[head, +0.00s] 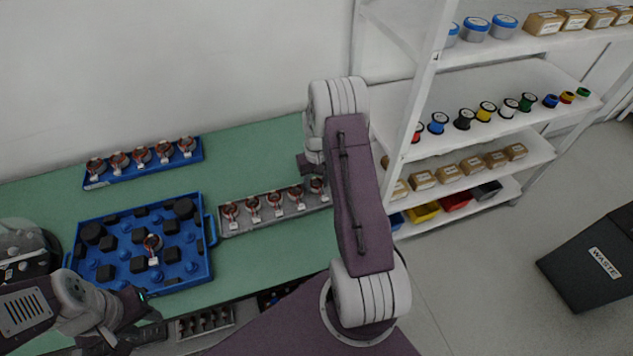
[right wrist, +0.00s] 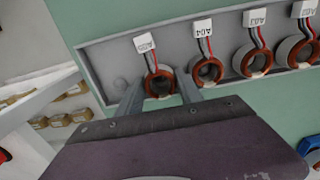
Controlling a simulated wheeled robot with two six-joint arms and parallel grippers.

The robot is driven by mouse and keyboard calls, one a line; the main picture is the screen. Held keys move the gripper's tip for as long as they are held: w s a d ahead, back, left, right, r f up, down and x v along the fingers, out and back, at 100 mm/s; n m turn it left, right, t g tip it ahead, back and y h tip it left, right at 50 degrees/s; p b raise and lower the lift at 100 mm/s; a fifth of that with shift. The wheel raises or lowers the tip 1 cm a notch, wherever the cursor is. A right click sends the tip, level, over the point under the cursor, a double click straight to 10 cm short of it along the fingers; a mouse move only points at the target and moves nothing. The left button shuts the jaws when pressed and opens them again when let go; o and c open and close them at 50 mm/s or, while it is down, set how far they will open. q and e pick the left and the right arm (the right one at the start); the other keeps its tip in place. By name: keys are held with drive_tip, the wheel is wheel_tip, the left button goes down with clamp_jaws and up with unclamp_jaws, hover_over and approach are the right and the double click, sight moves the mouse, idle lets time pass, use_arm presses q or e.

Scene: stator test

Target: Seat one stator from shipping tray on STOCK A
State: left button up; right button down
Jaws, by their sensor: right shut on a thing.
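My right gripper (right wrist: 160,88) has its two fingers on either side of the end stator (right wrist: 158,70), a copper-wound ring with a white tag, and is shut on it. This stator is at the end of the grey tray (head: 277,221), level with the row beside it; I cannot tell whether it touches the tray floor. In the head view my right arm partly covers that end. The large blue shipping tray (head: 208,280) holds one stator (head: 152,243) among black blocks and blue pegs. My left gripper (head: 122,312) is beside its front edge; its fingers are unclear.
Several stators with tags such as A04 (right wrist: 203,27) stand in the grey tray. A small blue tray (head: 100,184) at the back holds several more. Shelves (head: 480,85) with spools and boxes stand at right. A black WASTE bin (head: 590,262) is on the floor.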

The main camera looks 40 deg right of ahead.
drive_tip(key=shift+f, duration=0.25)
idle(0.3)
drive_tip(key=c, duration=0.9)
unclamp_jaws()
drive_tip(key=shift+c, duration=0.2)
drive_tip(key=shift+r+p, duration=2.1)
drive_tip(key=shift+r, duration=0.5)
drive_tip(key=shift+f, duration=0.1)
drive_tip(key=o, duration=0.6)
drive_tip(key=shift+c, duration=0.2)
